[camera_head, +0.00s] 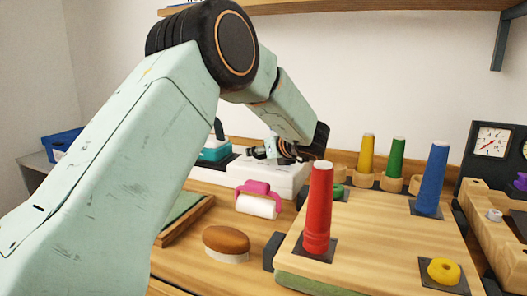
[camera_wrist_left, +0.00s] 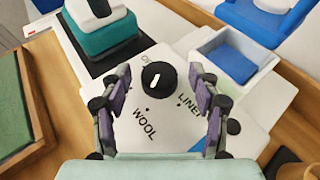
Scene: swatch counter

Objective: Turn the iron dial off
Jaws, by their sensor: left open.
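The iron dial (camera_wrist_left: 159,73) is a round black knob with a short white mark, set on a white panel (camera_wrist_left: 178,137). Around it the panel reads WOOL, LINEN and a partly hidden word starting with O. I cannot tell which word the mark points to. My left gripper (camera_wrist_left: 160,100) is open, its two fingers on either side of the dial in the left wrist view, apart from it. In the head view my left gripper (camera_head: 275,150) is small above the white box (camera_head: 272,178); the dial is hidden there. A teal iron (camera_wrist_left: 108,35) stands beside the panel.
A white tray with a blue block (camera_wrist_left: 235,55) adjoins the panel. In the head view, a pink-handled roller (camera_head: 258,200), a brown brush (camera_head: 226,240) and a board with a red cone (camera_head: 319,205) stand nearer. A clock (camera_head: 492,140) is at right.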

